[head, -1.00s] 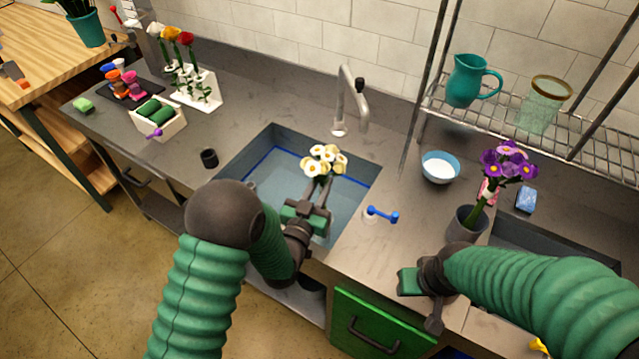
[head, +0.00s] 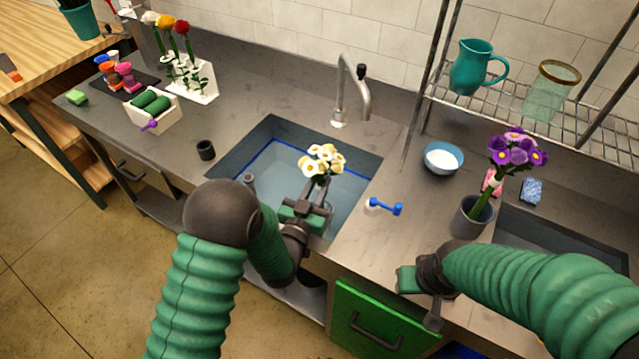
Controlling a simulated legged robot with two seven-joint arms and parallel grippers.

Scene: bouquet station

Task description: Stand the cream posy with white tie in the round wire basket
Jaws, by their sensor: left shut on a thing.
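The cream posy (head: 325,158), a bunch of cream and white blooms with yellow centres, is held upright over the sink (head: 345,197). My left gripper (head: 315,192) is shut on its stems below the blooms. The white tie cannot be made out; the gripper covers the lower stems. My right gripper (head: 420,287) hangs over the counter's front edge, apart from the flowers; its jaw state is unclear. No round wire basket can be seen in this view.
A grey pot with purple flowers (head: 472,217) stands right of the sink, near a blue bowl (head: 443,158) and a blue-handled tool (head: 385,207). The tap (head: 352,95) rises behind the sink. A black cup (head: 206,150) stands to its left. A wire shelf (head: 500,110) overhangs the right.

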